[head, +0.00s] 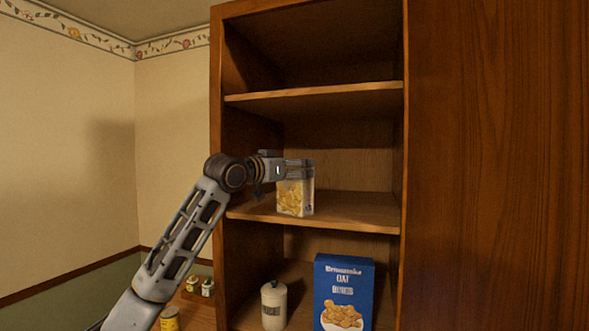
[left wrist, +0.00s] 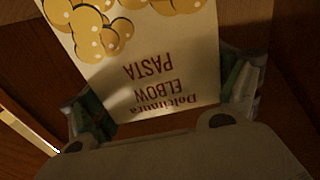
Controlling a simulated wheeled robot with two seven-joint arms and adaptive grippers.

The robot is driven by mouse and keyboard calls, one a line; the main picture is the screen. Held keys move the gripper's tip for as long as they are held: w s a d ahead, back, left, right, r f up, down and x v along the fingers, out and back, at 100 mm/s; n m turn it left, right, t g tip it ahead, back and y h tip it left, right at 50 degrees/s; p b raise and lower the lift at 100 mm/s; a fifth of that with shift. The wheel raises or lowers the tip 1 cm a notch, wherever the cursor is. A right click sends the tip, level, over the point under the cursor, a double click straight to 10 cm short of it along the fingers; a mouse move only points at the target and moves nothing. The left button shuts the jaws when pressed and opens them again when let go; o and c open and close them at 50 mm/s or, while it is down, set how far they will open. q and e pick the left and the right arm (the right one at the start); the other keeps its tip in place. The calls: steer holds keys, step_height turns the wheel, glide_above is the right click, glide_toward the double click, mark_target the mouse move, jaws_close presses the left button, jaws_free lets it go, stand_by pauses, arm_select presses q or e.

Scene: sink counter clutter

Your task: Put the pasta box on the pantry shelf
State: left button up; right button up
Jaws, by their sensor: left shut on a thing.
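The pasta box (head: 294,198) is a pale carton with yellow pasta pictures, upright at the middle shelf (head: 345,212) of the wooden pantry. Its lower end is at or just above the shelf board; I cannot tell if it touches. My left gripper (head: 299,165) reaches in from the left and is shut on the upper part of the box. In the left wrist view, the box face (left wrist: 155,65) reads "Elbow Pasta", upside down, with a finger on either side of it (left wrist: 165,105). My right gripper is not in view.
The middle shelf is clear right of the box. The upper shelf board (head: 330,97) is above. The left pantry wall (head: 217,130) is close to my arm. Small jars (head: 199,287) stand lower left.

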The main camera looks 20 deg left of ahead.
arm_select(q)
steer(key=o, duration=1.4)
steer(key=shift+f, duration=0.1)
steer(key=shift+o, duration=1.1)
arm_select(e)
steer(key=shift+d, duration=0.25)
arm_select(q)
steer(key=b+v, duration=0.4)
steer(key=v, duration=0.8)
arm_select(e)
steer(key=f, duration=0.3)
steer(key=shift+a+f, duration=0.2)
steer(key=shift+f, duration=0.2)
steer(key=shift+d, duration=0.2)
